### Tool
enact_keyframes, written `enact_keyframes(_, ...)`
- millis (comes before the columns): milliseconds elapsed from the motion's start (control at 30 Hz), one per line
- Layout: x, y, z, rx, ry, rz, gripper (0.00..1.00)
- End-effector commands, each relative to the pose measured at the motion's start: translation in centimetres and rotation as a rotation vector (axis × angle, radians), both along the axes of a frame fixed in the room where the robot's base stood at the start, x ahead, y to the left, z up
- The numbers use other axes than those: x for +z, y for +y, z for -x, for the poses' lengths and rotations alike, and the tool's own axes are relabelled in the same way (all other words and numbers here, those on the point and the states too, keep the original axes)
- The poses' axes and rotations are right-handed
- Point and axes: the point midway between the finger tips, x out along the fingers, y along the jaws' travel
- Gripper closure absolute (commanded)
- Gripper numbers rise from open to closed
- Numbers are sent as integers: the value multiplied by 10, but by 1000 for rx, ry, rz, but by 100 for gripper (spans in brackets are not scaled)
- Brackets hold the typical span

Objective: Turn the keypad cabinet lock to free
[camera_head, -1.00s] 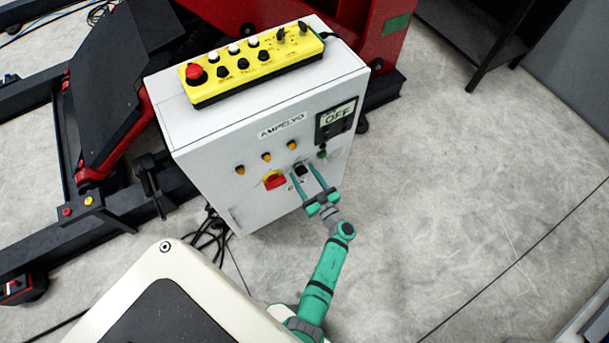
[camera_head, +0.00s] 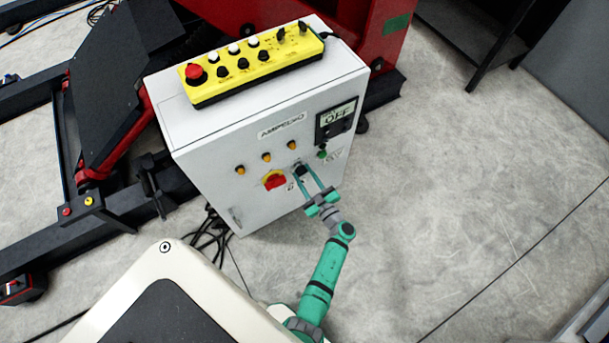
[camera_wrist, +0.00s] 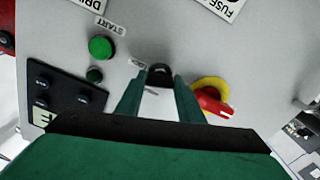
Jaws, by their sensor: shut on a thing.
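The white cabinet (camera_head: 205,165) carries a small black lock knob (camera_head: 301,170) on its front, below the row of orange lamps. My gripper (camera_head: 304,172) reaches the front from below right, with its two green fingers shut on the knob from either side. In the wrist view the dark knob (camera_wrist: 160,73) sits between the fingertips of my gripper (camera_wrist: 158,82).
A red rotary switch on a yellow plate (camera_head: 274,180) is close to the left of the fingers. A green button (camera_head: 322,154) and an OFF panel (camera_head: 336,119) are to the right. A yellow keypad box (camera_head: 250,68) lies on top. The floor at right is clear.

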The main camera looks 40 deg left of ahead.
Motion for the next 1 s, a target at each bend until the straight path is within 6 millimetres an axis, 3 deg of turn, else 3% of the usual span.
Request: enact_keyframes(1000,0,0,1,1,-882,364,88)
